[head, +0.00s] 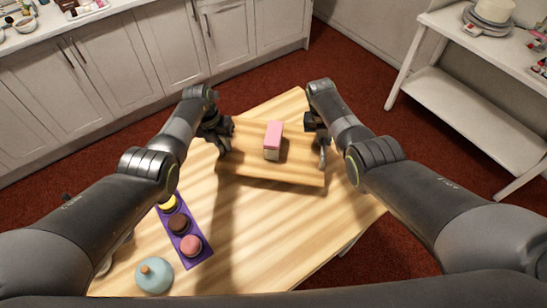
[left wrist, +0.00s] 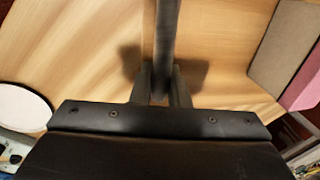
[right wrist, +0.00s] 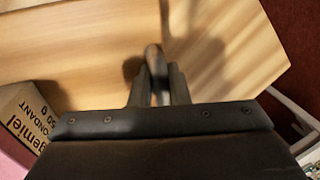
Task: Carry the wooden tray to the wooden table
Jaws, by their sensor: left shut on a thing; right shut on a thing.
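The wooden tray (head: 300,172) is over the pale wooden table (head: 320,220) in the head view, roughly level. A pink and white fondant box (head: 273,141) stands on it. My left gripper (head: 222,141) is shut on the tray's left end, and a dark handle bar (left wrist: 166,40) runs between its fingers (left wrist: 160,88) in the left wrist view. My right gripper (head: 320,141) is shut on the right end; its fingers (right wrist: 157,88) close on a handle in the right wrist view. Shadow shows below the tray's near edge; I cannot tell how large any gap is.
A purple strip with several round cakes (head: 181,225) and a pale blue round thing (head: 154,275) are on the table's near left. White cabinets (head: 130,50) stand behind. A white shelf unit (head: 465,95) is at right. The table's right part is bare.

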